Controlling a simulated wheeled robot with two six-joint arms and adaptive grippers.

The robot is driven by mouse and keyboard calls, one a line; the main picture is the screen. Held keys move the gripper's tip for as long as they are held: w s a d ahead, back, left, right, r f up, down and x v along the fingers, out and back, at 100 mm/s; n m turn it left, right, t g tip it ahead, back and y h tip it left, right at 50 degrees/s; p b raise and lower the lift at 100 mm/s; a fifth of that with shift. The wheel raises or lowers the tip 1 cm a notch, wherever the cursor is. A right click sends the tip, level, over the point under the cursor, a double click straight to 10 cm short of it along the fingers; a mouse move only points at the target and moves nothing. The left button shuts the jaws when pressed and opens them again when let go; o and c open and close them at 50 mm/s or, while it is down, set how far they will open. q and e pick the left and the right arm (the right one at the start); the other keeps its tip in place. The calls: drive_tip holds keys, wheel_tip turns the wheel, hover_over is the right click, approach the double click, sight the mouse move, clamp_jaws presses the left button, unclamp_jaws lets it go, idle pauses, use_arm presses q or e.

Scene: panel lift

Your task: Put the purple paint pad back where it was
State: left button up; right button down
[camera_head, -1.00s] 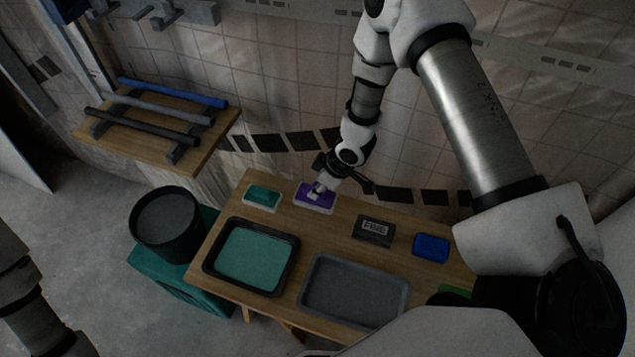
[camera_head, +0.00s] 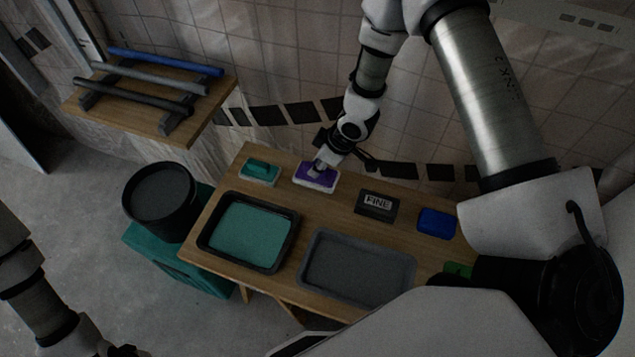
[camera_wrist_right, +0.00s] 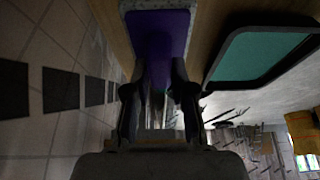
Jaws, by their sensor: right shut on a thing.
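The purple paint pad (camera_head: 316,177) has a purple top and a pale edge. It is at the back edge of the wooden table (camera_head: 232,278), just right of a teal pad (camera_head: 259,171). My right gripper (camera_head: 319,168) is shut on it from above. In the right wrist view the purple pad (camera_wrist_right: 158,30) reaches out beyond the fingers of my right gripper (camera_wrist_right: 158,95). I cannot tell whether its underside touches the table. My left arm shows at the lower left of the head view, but its gripper is not clearly visible.
A tray of teal paint (camera_head: 250,232) and an empty grey tray (camera_head: 357,268) fill the table front. A dark block marked FINE (camera_head: 377,205) and a blue pad (camera_head: 436,223) lie to the right. A black bucket (camera_head: 160,200) stands left; a shelf (camera_head: 150,122) holds rollers.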

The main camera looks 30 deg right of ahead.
sight(318, 178)
wheel_tip(318, 178, down, 6)
drive_tip(key=shift+w+d+f+p, duration=0.1)
drive_tip(key=shift+p, duration=0.3)
drive_tip(key=shift+f, duration=0.3)
drive_tip(key=c, duration=1)
unclamp_jaws()
drive_tip(key=shift+r, duration=0.3)
drive_tip(key=b+v, duration=0.1)
drive_tip(key=v, duration=1)
drive_tip(key=shift+d+r, duration=0.1)
drive_tip(key=shift+r, duration=0.2)
drive_tip(key=shift+s, duration=0.2)
